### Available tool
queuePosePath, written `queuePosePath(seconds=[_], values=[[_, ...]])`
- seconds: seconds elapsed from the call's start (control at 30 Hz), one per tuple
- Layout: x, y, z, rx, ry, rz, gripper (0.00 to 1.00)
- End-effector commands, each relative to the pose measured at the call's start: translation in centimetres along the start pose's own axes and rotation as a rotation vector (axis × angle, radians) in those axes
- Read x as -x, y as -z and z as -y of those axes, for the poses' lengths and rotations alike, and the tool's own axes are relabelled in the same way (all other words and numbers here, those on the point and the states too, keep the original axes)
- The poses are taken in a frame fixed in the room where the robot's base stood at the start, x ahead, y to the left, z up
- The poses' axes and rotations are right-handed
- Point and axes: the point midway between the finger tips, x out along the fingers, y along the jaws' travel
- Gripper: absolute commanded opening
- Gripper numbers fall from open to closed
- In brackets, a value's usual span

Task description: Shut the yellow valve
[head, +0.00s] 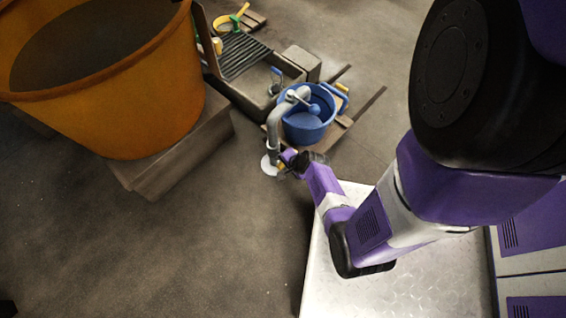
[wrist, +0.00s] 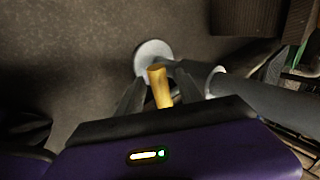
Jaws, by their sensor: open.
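The yellow valve handle (wrist: 160,88) shows in the wrist view as a short yellow bar. It lies between the two dark fingers of my gripper (wrist: 158,90), which is open around it with a gap visible on the left. In the head view my gripper (head: 294,162) is low beside the foot of a grey bent pipe (head: 273,132); only a small yellow bit of the valve (head: 281,167) shows there, the rest hidden by the gripper. The pipe's pale round foot plate (wrist: 152,52) lies just beyond the handle in the wrist view.
A blue bucket (head: 305,127) stands under the pipe's spout on a wooden pallet. A dark sink (head: 240,84) with a slatted rack is behind it. A large orange tub (head: 165,100) stands on a block at left. The floor (head: 200,240) at front left is clear.

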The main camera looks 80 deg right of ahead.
Motion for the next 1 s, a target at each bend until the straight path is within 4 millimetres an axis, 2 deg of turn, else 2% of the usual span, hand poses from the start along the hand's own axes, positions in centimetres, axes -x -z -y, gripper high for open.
queuePosePath(seconds=[0.3,0.43,0.6,1.0], values=[[5.3,-0.1,0.2,0.002,0.000,0.001,0.43],[6.7,-0.1,0.2,0.002,0.000,0.001,0.43],[7.4,0.0,0.1,0.002,0.000,0.000,0.43],[7.3,0.0,0.0,0.001,0.000,0.000,0.43]])
